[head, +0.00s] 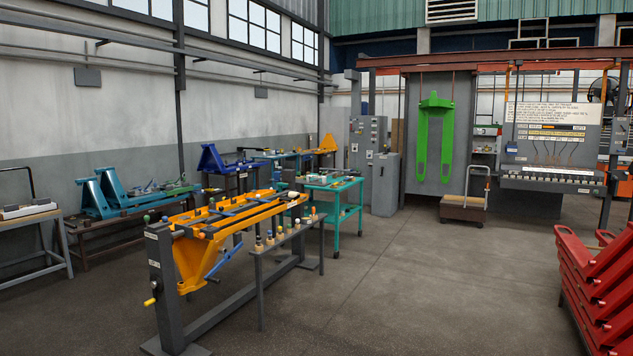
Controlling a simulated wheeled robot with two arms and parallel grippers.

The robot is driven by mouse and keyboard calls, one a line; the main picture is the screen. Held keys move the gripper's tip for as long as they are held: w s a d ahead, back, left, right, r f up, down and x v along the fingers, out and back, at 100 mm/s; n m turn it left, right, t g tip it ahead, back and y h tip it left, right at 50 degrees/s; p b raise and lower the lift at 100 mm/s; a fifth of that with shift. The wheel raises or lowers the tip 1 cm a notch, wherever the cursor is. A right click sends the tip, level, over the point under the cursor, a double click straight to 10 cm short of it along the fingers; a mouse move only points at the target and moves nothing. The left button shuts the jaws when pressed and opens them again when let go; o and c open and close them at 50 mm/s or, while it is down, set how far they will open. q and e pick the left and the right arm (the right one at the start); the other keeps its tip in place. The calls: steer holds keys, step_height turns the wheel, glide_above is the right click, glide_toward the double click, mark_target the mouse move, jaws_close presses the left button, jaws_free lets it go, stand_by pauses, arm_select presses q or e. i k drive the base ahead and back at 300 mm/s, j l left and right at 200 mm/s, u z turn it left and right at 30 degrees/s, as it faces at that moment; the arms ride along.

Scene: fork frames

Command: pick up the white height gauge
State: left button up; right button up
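I cannot make out a white height gauge for certain. A low white object (27,211) with dark parts on top lies on a small table (48,252) at the left edge of the head view. A thin dark bent post rises beside it. I cannot tell whether this is the gauge. Small items also lie on a teal trolley (343,209) near the middle, too small to identify. Neither of my grippers is in view.
An orange fork frame (190,263) rests on a grey stand (164,285) in the foreground, with a narrow rack of small knobs beside it. Red frames (598,285) are stacked at the right. A hand cart (463,212) stands further back. The floor (430,285) between is clear.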

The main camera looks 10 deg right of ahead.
mark_target(309, 177)
steer(key=i+z, duration=0.4)
steer(key=i, duration=3.6)
steer(key=i+l, duration=0.1)
steer(key=i, duration=2.55)
